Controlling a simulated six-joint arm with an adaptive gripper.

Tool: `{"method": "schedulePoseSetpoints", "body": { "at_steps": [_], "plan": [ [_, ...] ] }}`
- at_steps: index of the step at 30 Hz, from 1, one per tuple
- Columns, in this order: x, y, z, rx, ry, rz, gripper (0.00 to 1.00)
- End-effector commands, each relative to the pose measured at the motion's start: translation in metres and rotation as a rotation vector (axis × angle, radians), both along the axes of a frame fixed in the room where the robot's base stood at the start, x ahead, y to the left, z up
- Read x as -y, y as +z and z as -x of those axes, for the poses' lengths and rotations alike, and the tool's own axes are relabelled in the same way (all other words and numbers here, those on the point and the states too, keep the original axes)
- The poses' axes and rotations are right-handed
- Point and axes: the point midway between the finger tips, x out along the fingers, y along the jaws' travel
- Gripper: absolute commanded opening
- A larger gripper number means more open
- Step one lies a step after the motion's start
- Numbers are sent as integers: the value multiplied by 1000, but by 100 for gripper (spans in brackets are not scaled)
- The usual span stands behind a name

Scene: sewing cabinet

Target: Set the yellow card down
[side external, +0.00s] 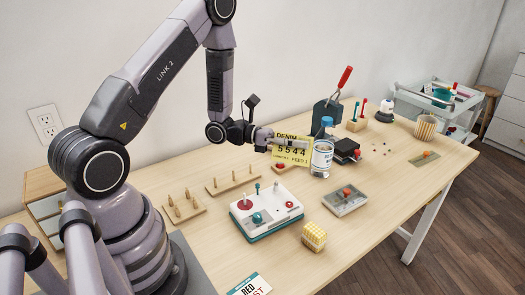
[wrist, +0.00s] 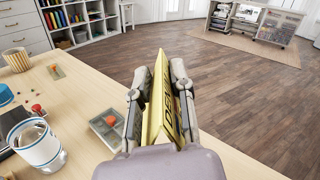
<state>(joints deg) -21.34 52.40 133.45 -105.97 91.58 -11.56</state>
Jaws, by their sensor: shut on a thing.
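The yellow card (side external: 291,158) reads "DENIM 5544" and is held upright above the table. In the wrist view the yellow card (wrist: 162,100) shows edge-on as a folded, tent-like shape between the fingers. My gripper (side external: 283,142) is shut on it, and its two fingers also show in the wrist view (wrist: 158,90), one on each side of the card. Whether the card's lower edge touches anything is hard to tell.
A white and teal box (side external: 266,215) with knobs, a grey tray (side external: 345,203) with an orange knob and a yellow-white block (side external: 314,236) stand in front. Wooden peg boards (side external: 232,181) lie to the left. A red-handled press (side external: 328,112) stands behind. The table's front right is clear.

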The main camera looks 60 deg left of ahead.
Motion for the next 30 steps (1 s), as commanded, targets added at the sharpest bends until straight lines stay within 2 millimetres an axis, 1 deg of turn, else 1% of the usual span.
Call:
{"method": "schedulePoseSetpoints", "body": {
  "at_steps": [3,7,11,14,17,20,22,26,27,29,30],
  "plan": [
    [11,-4,21,13,-243,-9,1],
    [13,-14,53,22,-519,-11,1],
    [1,-30,87,33,-799,-10,1],
    [-18,-45,113,45,-1018,-6,1],
    [-46,-62,135,55,-1238,0,1],
    [-81,-79,153,67,-1458,7,1],
    [-108,-92,162,74,-1610,15,1],
    [-165,-111,169,88,-1886,30,1],
    [-184,-116,169,92,-1968,38,1],
    [-211,-123,166,98,-2088,45,1],
    [-229,-126,163,101,-2162,51,1]
  ]
}}
